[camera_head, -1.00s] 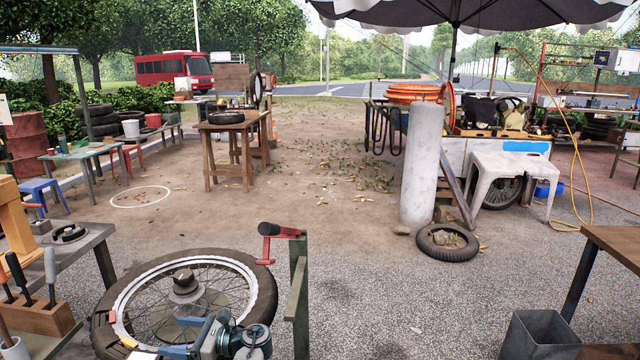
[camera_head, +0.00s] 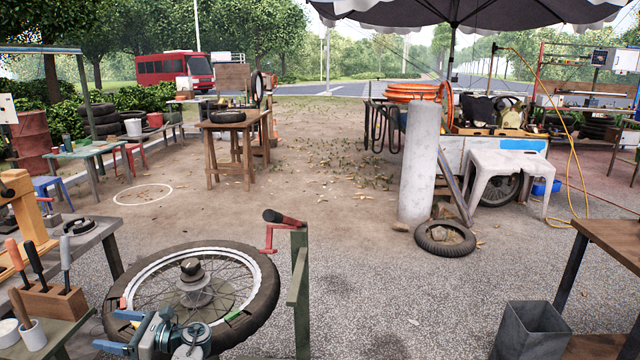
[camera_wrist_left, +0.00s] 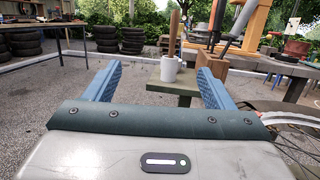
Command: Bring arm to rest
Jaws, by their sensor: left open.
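My left gripper (camera_head: 118,337) is low at the lower left in the head view, in front of the near-left edge of the wheel with its black tyre (camera_head: 262,300). Its two blue fingers stand wide apart in the left wrist view (camera_wrist_left: 160,70), with nothing between them. Beyond them, a white mug (camera_wrist_left: 169,72) with a wooden-handled tool stands on a small table corner, apart from the fingers. My right gripper is not in view.
A post with a red crank and black handle (camera_head: 284,218) stands right of the wheel. A wooden tool block (camera_head: 55,302) is at left. A grey bin (camera_head: 533,332) is at lower right. The ground between wheel and bin is clear.

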